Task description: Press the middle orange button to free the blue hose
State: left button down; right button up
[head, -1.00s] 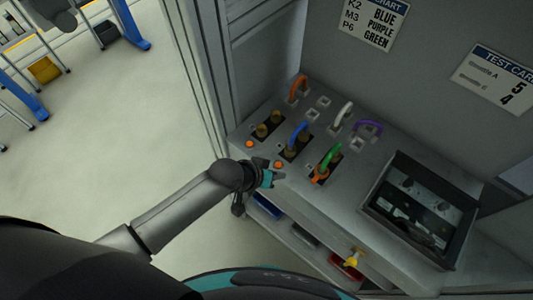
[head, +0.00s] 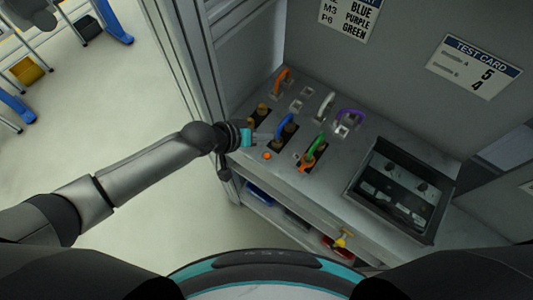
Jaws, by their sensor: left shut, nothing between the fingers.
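The blue hose (head: 286,127) arches over a dark socket plate on the grey panel. The middle orange button (head: 267,156) is in plain view, just in front of that plate. My left gripper (head: 261,137) is shut and empty, over the panel just left of the blue hose and behind the middle button. Whether its tips touch anything is unclear. The gripper hides the spot of the leftmost orange button. Another orange piece (head: 305,168) sits at the foot of the green hose (head: 316,147). My right gripper is out of view.
An orange hose (head: 283,78), a white hose (head: 325,104) and a purple hose (head: 350,115) stand behind. A dark framed tray (head: 400,190) is on the right. Coloured bins, including a blue one (head: 259,194), sit below the panel's front edge. Cards hang on the wall.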

pick_arm(q)
jog(key=b, duration=0.7)
send_over(267, 156)
jog(key=f, duration=0.7)
jog(key=shift+s+a+f, duration=0.15)
jog(key=shift+s+a, duration=0.25)
jog(key=shift+f+b, duration=0.4)
jog(key=shift+f, duration=0.35)
dwell(0.4)
jog(key=shift+f+b, duration=0.3)
jog(key=shift+f, duration=0.1)
jog(key=shift+f+b, duration=0.3)
jog(key=shift+f, duration=0.15)
dwell(0.5)
jog(key=shift+r, duration=0.1)
jog(key=shift+r+p, duration=0.75)
jog(key=shift+p, duration=0.15)
